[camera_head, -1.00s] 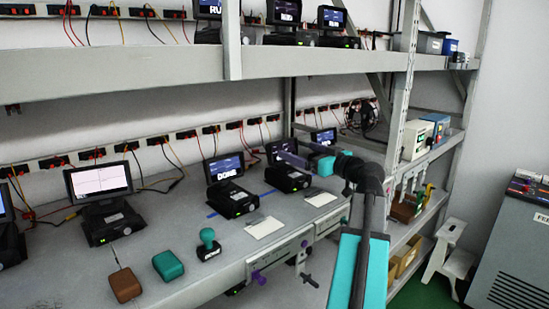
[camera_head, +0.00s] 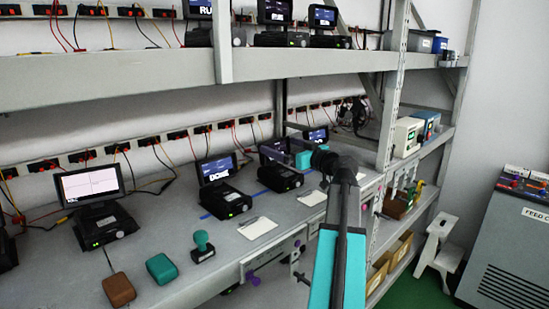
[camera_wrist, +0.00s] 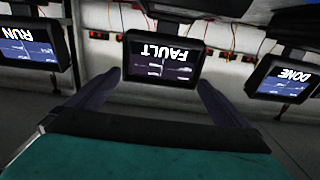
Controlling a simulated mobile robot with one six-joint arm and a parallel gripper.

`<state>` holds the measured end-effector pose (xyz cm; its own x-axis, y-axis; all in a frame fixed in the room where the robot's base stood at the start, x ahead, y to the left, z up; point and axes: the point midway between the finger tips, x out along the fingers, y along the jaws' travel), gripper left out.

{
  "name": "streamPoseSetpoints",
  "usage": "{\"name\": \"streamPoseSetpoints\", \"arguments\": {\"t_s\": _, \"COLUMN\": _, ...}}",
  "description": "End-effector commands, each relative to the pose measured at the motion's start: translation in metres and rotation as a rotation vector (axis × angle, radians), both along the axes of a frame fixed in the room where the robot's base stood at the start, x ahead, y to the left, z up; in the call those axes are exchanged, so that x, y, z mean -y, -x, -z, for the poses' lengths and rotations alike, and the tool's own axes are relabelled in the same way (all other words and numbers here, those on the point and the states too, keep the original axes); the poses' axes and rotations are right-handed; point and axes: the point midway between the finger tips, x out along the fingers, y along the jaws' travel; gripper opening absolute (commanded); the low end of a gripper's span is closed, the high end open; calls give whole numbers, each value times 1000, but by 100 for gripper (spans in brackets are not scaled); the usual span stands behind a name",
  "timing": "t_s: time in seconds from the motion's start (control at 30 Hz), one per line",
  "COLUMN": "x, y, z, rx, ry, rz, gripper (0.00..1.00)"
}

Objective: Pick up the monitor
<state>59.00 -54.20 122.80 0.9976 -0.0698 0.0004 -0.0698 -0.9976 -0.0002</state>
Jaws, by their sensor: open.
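Several monitors on black bases stand along the workbench. One monitor (camera_wrist: 162,61) reads FAULT, upside down in the wrist view, and sits between my two finger tips. In the head view it appears to be the monitor (camera_head: 271,149) whose screen is partly hidden by my gripper. My gripper (camera_head: 291,155), teal with dark fingers, is open in front of it. In the wrist view the open fingers of my gripper (camera_wrist: 158,82) lie left and right of the screen's lower part; contact cannot be told.
A DONE monitor (camera_head: 216,168) stands left of it and another monitor (camera_head: 316,136) right, close by. A stamp (camera_head: 202,247), teal box (camera_head: 161,268) and brown box (camera_head: 119,290) lie at the front left. An upper shelf (camera_head: 130,80) runs overhead.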

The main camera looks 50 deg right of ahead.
Motion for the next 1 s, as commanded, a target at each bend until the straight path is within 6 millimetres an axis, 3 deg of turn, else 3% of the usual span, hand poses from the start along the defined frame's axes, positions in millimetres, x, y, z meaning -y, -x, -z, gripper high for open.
{"name": "streamPoseSetpoints", "arguments": {"t_s": 0.23, "x": 2, "y": -30, "z": -1, "rx": 0, "ry": 0, "rz": -2, "gripper": 100}}
{"name": "streamPoseSetpoints", "arguments": {"t_s": 0.73, "x": 3, "y": -35, "z": -1, "rx": 0, "ry": 0, "rz": 1, "gripper": 100}}
{"name": "streamPoseSetpoints", "arguments": {"t_s": 1.0, "x": 5, "y": -57, "z": -5, "rx": -1, "ry": -1, "rz": -1, "gripper": 100}}
